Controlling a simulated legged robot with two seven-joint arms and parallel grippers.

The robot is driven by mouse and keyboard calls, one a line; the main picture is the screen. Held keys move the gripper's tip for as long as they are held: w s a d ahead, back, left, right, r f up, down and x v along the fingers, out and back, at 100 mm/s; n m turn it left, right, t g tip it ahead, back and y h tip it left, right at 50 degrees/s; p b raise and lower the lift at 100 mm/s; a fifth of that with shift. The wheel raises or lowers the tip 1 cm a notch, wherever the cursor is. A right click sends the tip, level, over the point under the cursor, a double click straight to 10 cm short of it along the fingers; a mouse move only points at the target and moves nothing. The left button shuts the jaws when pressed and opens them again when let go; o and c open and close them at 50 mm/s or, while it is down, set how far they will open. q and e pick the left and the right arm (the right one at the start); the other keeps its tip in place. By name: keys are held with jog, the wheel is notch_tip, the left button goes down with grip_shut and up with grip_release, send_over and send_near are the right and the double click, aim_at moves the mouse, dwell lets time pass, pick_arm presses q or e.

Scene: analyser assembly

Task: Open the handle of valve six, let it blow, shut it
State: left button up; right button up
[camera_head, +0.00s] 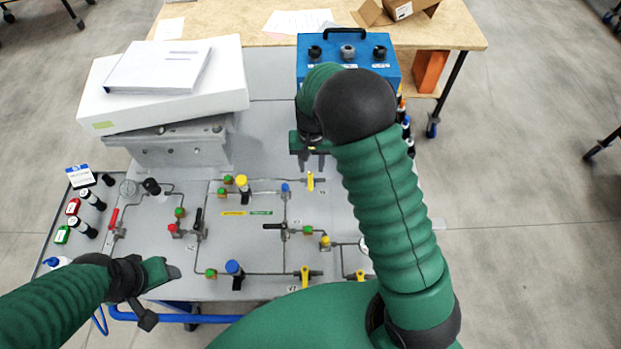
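The valve panel (262,263) is a grey board with thin pipes and several coloured handles. A yellow valve handle (310,182) stands at its upper right, close to my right gripper (313,162). That gripper points down just above and behind the handle in the picture, with its fingertips apart and nothing visible between them; I cannot tell whether it touches the handle. Other yellow handles (305,277) sit at the lower right.
A white box (225,88) with papers rests on a metal bracket (180,146) at the back left. A blue control box (342,48) with black knobs stands behind my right gripper. Small bottles (92,200) line the left side. My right arm hides the panel's right part.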

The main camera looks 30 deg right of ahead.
aim_at(310, 184)
jog(key=f, duration=0.3)
jog(key=w+f, duration=0.1)
jog(key=f, duration=0.2)
jog(key=f+p, duration=0.1)
jog(key=f, duration=0.2)
jog(key=shift+w+d+f, duration=0.1)
jog(key=shift+w, duration=0.2)
jog(key=shift+s+f, duration=0.15)
jog(key=shift+f, duration=0.2)
jog(key=shift+s+f, duration=0.15)
jog(key=shift+s, duration=0.1)
jog(key=shift+w+f, duration=0.15)
jog(key=shift+w, duration=0.1)
jog(key=c, duration=0.5)
pick_arm(q)
jog(key=shift+w+d+r, duration=0.15)
jog(key=shift+w+r, duration=0.2)
jog(key=shift+w, duration=0.35)
pick_arm(e)
grip_shut()
